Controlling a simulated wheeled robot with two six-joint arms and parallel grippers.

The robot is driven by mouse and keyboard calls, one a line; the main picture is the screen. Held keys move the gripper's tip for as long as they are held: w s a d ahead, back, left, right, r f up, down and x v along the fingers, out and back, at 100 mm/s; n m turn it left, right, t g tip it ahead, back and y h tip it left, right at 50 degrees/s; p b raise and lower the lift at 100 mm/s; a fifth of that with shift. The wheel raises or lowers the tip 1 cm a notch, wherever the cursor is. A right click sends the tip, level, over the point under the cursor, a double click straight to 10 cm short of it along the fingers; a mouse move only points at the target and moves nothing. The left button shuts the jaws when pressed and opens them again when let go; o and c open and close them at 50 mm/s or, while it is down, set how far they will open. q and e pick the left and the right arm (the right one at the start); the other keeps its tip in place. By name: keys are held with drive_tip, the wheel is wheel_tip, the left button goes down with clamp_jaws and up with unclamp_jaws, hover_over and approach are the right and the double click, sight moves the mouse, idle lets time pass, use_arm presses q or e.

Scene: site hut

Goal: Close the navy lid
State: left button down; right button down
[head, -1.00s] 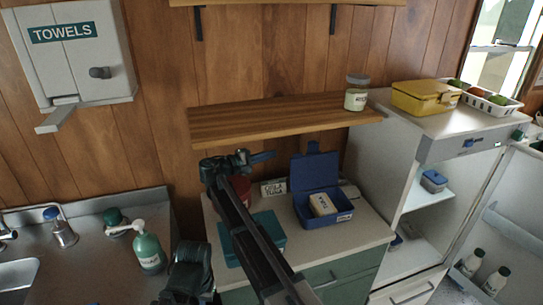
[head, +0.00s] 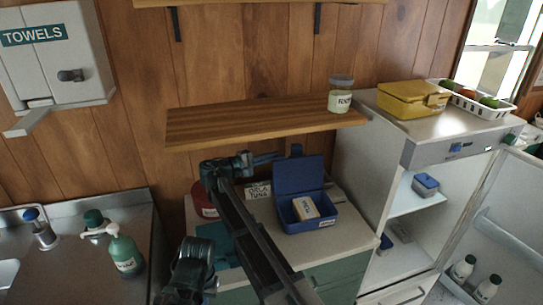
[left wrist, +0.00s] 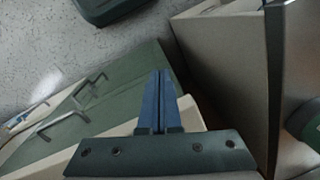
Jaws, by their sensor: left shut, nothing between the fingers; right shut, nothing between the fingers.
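The navy lid (head: 298,177) stands upright and open at the back of a navy box (head: 322,222) on the counter. A cream labelled pack (head: 305,207) lies inside the box. My right gripper (head: 278,157) is shut and empty, with its fingertips by the lid's upper left corner; I cannot tell whether they touch it. My left gripper shows in the left wrist view (left wrist: 160,75), shut and empty, pointing toward green cabinet fronts, away from the lid.
A wooden shelf (head: 260,124) with a jar (head: 341,95) hangs above the counter. A red canister (head: 203,199), a small sign (head: 258,190) and a teal item (head: 216,244) are near the box. An open fridge (head: 415,206) stands right of the counter.

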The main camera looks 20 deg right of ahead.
drive_tip(key=shift+s+m, duration=0.3)
drive_tip(key=shift+s, duration=0.15)
drive_tip(key=s+f+m+h+b, duration=0.2)
drive_tip(key=s+f+m+b, duration=0.2)
drive_tip(key=s+b, duration=0.5)
drive_tip(key=shift+s+m+t+h, duration=0.3)
drive_tip(key=shift+s+m, duration=1.1)
drive_tip(key=shift+s, duration=1.65)
drive_tip(key=shift+s+a+f, duration=0.1)
